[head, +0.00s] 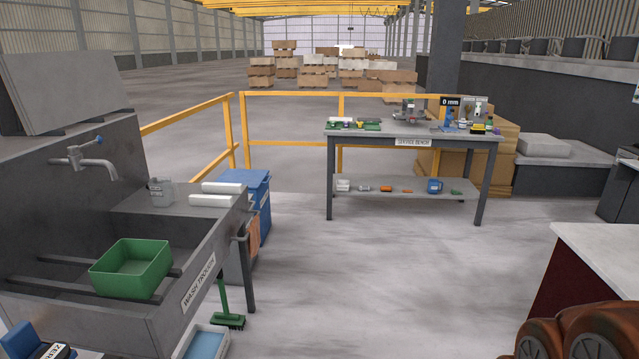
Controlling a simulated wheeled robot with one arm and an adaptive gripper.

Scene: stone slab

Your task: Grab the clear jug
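A small greyish, see-through-looking jug (161,192) stands upright on the grey slab (135,206) at the right end of the wash trough. It is small in the head view, and I cannot make out its handle clearly. It stands just left of two white rolls (216,200). My gripper is not in view, and nothing is seen touching the jug.
The wash trough (185,250) holds a green basin (130,268) on rails, below a tap (85,160). A blue bin (250,190), a green brush (228,318) and a tray (203,345) stand nearby. A workbench (410,140) is farther back. The middle floor is clear.

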